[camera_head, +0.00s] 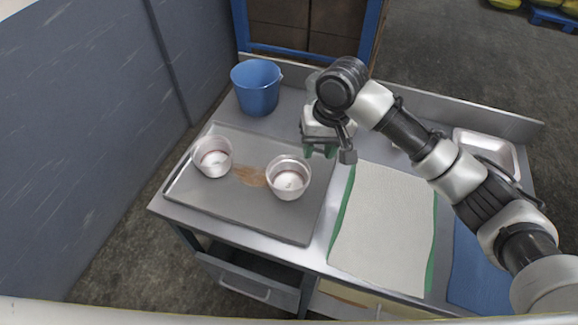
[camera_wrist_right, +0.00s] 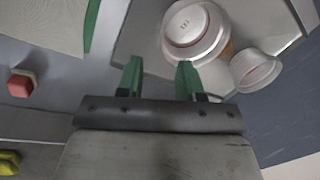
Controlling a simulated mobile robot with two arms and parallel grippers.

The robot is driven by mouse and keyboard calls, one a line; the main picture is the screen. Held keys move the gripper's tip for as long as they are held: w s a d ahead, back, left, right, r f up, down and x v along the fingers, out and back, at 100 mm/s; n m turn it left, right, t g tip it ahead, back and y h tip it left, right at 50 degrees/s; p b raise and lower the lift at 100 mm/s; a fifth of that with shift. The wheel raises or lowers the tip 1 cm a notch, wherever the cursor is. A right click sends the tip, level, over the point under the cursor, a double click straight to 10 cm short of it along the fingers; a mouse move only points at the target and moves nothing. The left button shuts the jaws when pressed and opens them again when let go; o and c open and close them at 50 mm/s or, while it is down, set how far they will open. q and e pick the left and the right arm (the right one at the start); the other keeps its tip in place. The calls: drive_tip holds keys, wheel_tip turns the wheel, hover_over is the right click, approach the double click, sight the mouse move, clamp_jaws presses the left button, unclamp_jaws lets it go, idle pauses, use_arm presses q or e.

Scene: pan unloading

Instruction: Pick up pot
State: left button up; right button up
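Two small pale round pots stand on a grey metal tray (camera_head: 235,215). The nearer pot (camera_head: 288,178) is at the tray's right side, and the other pot (camera_head: 212,157) is at its left. My right gripper (camera_head: 320,150) is above the table, behind and to the right of the nearer pot. In the right wrist view its green fingers (camera_wrist_right: 159,75) are apart with nothing between them. The nearer pot (camera_wrist_right: 190,35) lies just beyond the fingertips there, and the other pot (camera_wrist_right: 256,70) is to its right. My left gripper is not in view.
A blue bucket (camera_head: 257,88) stands at the back left of the table. A white cloth with green edges (camera_head: 385,230) lies right of the tray, with a blue cloth (camera_head: 475,265) beyond it. A metal pan (camera_head: 490,148) is at the back right. A brown patch lies between the pots.

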hover_over(307, 178)
drive_tip(key=d, duration=0.1)
wheel_tip(307, 178, down, 4)
drive_tip(key=shift+s+d+f, duration=0.1)
drive_tip(key=shift+f, duration=0.05)
drive_tip(key=shift+f+p, duration=0.25)
drive_tip(key=shift+p, duration=0.05)
drive_tip(key=f, duration=0.2)
drive_tip(key=a+f+p, duration=0.1)
drive_tip(key=f, duration=0.1)
drive_tip(key=shift+w+a+f, duration=0.15)
drive_tip(key=shift+w+f, duration=0.05)
drive_tip(key=shift+f, duration=0.2)
drive_tip(key=shift+c, duration=0.6)
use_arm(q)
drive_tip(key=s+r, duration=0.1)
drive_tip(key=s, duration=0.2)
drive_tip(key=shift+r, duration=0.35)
use_arm(e)
clamp_jaws()
